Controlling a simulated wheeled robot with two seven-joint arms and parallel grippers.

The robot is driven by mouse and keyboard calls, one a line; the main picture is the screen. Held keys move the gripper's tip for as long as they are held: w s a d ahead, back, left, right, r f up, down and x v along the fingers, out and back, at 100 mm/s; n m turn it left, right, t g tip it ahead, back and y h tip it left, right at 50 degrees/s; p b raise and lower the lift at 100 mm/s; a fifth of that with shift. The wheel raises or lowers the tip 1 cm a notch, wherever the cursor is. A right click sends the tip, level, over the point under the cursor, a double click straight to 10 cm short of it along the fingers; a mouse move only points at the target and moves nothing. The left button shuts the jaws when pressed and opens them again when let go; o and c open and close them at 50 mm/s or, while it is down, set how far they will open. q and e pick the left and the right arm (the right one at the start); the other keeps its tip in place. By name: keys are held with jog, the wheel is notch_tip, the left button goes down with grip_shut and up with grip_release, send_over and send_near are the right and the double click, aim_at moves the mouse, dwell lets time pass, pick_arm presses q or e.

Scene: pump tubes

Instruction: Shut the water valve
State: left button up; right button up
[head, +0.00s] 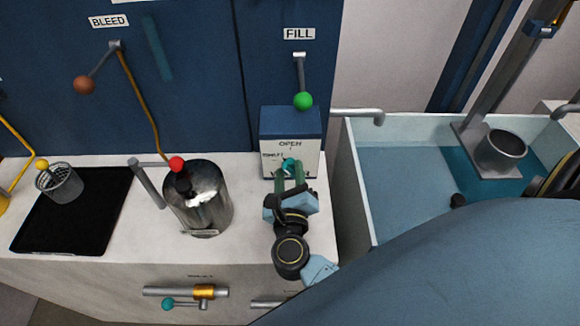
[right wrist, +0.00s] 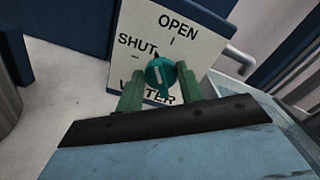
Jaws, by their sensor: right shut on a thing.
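The water valve is a teal knob (head: 289,163) on the front of a small box (head: 290,124) with a white face. In the right wrist view the knob (right wrist: 161,74) sits between the words OPEN above, SHUT to the upper left and WATER below. A pale line shows on the knob's front; I cannot tell surely which mark it points to. My right gripper (head: 291,174) reaches the knob from the front, and its green fingers (right wrist: 160,86) are shut on it, one on each side. My left gripper is not in view.
A blue basin (head: 350,190) stands right of the counter, with a grey spout (head: 365,115) over its edge. A steel canister (head: 208,215) and a black tray (head: 70,225) stand to the left. The FILL lever (head: 301,80) with a green ball hangs above the box.

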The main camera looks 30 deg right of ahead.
jog(key=n+p, duration=0.2)
jog(key=shift+r+n, duration=0.1)
jog(key=shift+n, duration=0.3)
jog(key=n+p, duration=0.1)
jog(key=n, duration=0.1)
jog(key=shift+a+n+p, duration=0.1)
jog(key=shift+n+p, duration=0.3)
jog(key=n+p, duration=0.2)
jog(key=n, duration=0.1)
jog(key=shift+f, duration=0.2)
jog(key=shift+f+n+p, duration=0.1)
jog(key=shift+n+p, duration=0.35)
jog(key=shift+n, duration=0.65)
jog(key=o, duration=1)
jog(key=p+v, duration=0.1)
jog(key=v, duration=1.2)
jog(key=shift+s, duration=0.15)
jog(key=shift+s, duration=0.1)
